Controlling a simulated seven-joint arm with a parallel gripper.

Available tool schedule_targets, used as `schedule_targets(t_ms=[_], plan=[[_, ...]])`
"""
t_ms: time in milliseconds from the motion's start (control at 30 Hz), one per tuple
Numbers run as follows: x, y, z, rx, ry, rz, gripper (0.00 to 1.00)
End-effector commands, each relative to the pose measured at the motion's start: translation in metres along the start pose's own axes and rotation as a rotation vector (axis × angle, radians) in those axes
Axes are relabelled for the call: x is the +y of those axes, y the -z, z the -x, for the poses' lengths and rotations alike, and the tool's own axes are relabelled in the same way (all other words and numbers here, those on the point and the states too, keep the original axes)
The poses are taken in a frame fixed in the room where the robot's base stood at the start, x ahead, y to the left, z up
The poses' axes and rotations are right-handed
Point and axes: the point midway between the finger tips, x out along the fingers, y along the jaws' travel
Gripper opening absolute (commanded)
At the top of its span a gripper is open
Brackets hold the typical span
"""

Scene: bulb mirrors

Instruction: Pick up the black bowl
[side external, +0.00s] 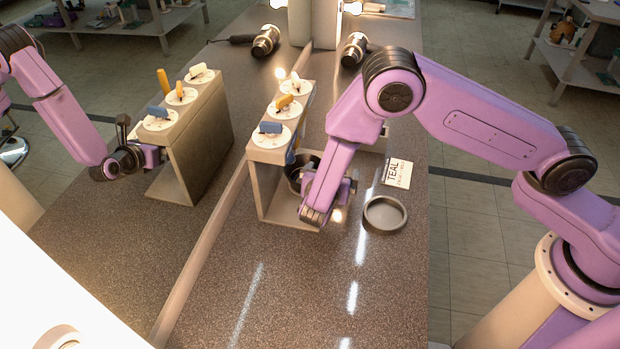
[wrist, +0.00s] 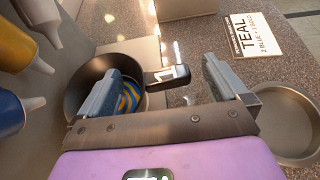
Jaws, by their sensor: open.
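The black bowl (wrist: 90,78) is a round dark pan with a short handle (wrist: 168,75) marked with a white "1". Blue and yellow swirls of paint lie in it. In the side view the bowl (side external: 295,173) stands in the open space under the beige stand, partly hidden by the stand and my arm. My gripper (wrist: 163,70) is open and empty. In the wrist view its left finger overlaps the bowl, and the handle shows between the two fingers. I cannot tell whether a finger touches the bowl.
The stand (side external: 268,153) carries nozzled bottles (wrist: 12,115) on its left in the wrist view. A grey dish (side external: 385,214) and a "TEAL" card (side external: 397,173) lie to the right. A mirror on the left reflects stand and arm. The front counter is clear.

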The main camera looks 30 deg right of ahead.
Motion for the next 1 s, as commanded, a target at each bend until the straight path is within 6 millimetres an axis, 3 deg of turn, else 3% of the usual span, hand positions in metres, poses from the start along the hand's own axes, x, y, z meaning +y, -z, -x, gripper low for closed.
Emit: schedule_targets(t_ms=[333,500,533,1000], plan=[[0.0002,0.0000,-0.0080,0.001,-0.001,-0.001,1.00],[0.0002,0.0000,-0.0079,0.001,-0.001,0.000,0.45],[0.0001,0.0000,-0.0079,0.001,-0.001,0.000,0.40],[-0.0003,-0.0015,-0.0073,0.002,0.000,0.002,0.39]])
